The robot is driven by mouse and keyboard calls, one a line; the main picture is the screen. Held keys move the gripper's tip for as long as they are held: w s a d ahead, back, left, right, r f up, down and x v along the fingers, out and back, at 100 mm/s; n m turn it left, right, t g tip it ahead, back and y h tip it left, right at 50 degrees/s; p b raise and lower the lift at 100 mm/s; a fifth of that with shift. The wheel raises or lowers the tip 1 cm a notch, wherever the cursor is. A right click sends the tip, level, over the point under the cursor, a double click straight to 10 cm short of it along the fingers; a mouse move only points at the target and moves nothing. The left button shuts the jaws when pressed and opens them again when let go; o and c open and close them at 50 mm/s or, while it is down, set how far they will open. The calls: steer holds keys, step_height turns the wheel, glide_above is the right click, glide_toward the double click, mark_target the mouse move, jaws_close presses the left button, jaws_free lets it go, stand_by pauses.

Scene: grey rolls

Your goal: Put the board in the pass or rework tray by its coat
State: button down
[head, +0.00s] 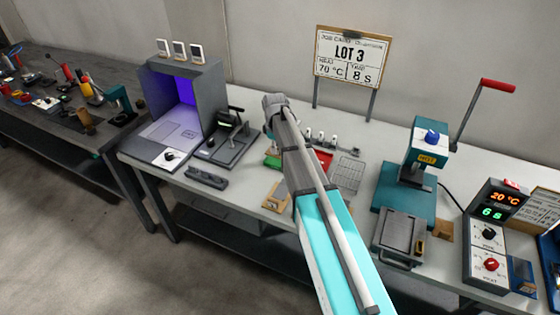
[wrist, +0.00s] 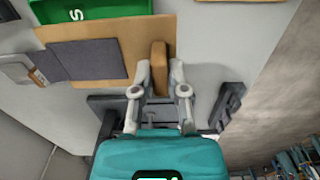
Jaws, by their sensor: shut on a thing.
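My gripper (wrist: 159,75) is shut on a narrow brown block (wrist: 158,62), which stands between its fingertips over a flat tan panel. I cannot tell whether this block is part of the board or a handle. The green tray (wrist: 100,12), with a letter S visible, lies just beyond the panel in the wrist view. In the head view, the green tray (head: 272,162) is partly behind my arm, and the red tray (head: 323,160) lies right of it. My fingertips are hidden there by my arm. No board or coat is clearly visible.
The tan panel (wrist: 55,36) carries a dark grey pad (wrist: 90,60). A dark rack (head: 206,178) sits near the bench front. A purple-lit booth (head: 187,92) stands left; a teal press (head: 415,165) with a red-handled lever stands right. Bare bench shows between rack and panel.

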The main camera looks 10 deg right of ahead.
steer(key=b, duration=0.4)
glide_above(279, 164)
steer(key=shift+s+a+f, duration=0.1)
steer(key=shift+s+f, duration=0.05)
steer(key=shift+f, duration=1)
steer(key=shift+s+a+f, duration=0.1)
steer(key=shift+s+f, duration=0.05)
steer(key=shift+f, duration=0.95)
steer(key=shift+f, duration=0.1)
steer(key=shift+w+d+f+b, duration=0.2)
steer(key=shift+w+f+b, duration=0.2)
steer(key=shift+f+b, duration=1.45)
steer(key=shift+f, duration=0.1)
steer(key=shift+f, duration=0.1)
steer(key=c, duration=0.7)
jaws_free()
steer(key=shift+o, duration=0.2)
steer(key=shift+r, duration=0.2)
step_height(279, 164, up, 12)
steer(key=p, duration=1.2)
